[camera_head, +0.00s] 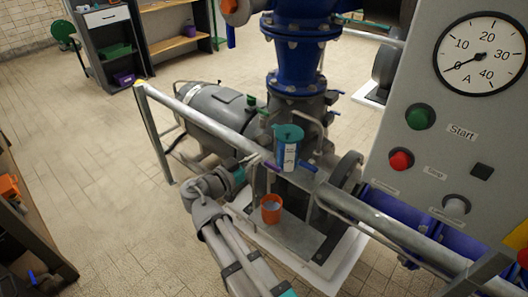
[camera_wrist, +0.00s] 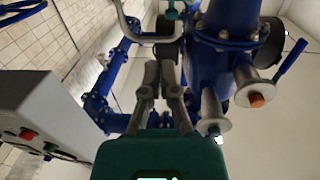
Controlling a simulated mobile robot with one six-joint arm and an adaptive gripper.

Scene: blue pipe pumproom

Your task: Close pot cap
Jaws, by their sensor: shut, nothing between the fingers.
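A blue-and-white pot (camera_head: 288,157) stands upright on the pump frame in the middle of the head view. Its teal cap (camera_head: 288,132) is at the top; at this size I cannot tell whether it is seated or raised. My gripper (camera_head: 256,161) is left of the pot, lower than the cap and apparently apart from it. In the wrist view my gripper's dark fingers (camera_wrist: 161,70) are together with nothing between them. I cannot make out the pot with certainty in the wrist view.
An orange cup (camera_head: 271,211) stands on the pump base below the pot. A metal handrail (camera_head: 215,122) crosses in front of the pump. A control panel (camera_head: 460,140) with buttons and a gauge is at the right. Open floor (camera_head: 100,160) lies at the left.

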